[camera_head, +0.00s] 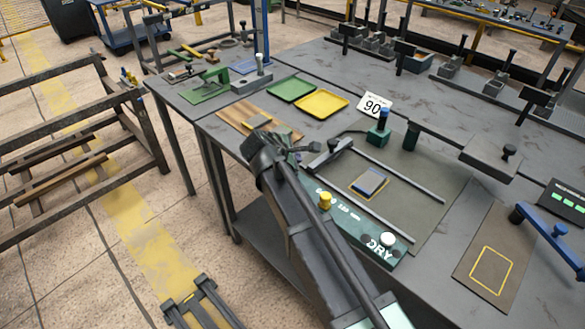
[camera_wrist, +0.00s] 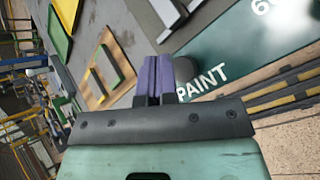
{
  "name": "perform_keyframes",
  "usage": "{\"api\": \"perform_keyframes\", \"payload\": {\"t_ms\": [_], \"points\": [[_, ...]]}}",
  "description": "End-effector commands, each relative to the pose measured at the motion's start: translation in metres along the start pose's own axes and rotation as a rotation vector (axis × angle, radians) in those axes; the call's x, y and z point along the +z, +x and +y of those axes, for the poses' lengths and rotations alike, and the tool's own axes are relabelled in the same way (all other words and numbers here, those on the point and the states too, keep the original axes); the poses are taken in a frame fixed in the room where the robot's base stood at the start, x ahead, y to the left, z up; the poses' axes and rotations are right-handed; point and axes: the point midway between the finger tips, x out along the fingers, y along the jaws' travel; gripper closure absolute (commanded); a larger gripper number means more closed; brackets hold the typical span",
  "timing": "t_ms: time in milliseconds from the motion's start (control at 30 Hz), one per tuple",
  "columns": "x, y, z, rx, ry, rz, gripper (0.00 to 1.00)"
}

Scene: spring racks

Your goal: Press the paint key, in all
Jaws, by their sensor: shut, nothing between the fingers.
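The green control strip (camera_head: 345,229) runs along the bench's front edge in the head view. It carries a yellow knob (camera_head: 325,201) and a white key (camera_head: 387,239) beside the word DRY. The end with the paint key is hidden by my arm there. In the wrist view the word PAINT (camera_wrist: 202,83) shows on the strip, with a dark round key (camera_wrist: 186,69) beside it, partly covered by my fingers. My gripper (camera_wrist: 158,62) is shut and empty, its purple fingers close beside this key. I cannot tell whether they touch it.
A grey panel with a small blue piece (camera_head: 370,182) lies between two rails (camera_head: 400,184) behind the strip. A blue lever (camera_head: 548,240) is at right.

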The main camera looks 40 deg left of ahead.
Motion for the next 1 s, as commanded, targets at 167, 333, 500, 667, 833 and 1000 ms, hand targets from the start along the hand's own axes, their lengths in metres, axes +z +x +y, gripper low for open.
{"api": "perform_keyframes", "payload": {"t_ms": [167, 333, 500, 667, 833, 1000], "points": [[0.013, -0.017, 0.013, 0.0, 0.0, 0.0, 1.0], [0.021, -0.029, 0.021, 0.0, 0.0, 0.0, 1.0], [0.021, -0.029, 0.021, 0.0, 0.0, 0.0, 1.0], [0.021, -0.029, 0.021, 0.0, 0.0, 0.0, 1.0], [0.021, -0.029, 0.021, 0.0, 0.0, 0.0, 1.0], [0.021, -0.029, 0.021, 0.0, 0.0, 0.0, 1.0]]}}
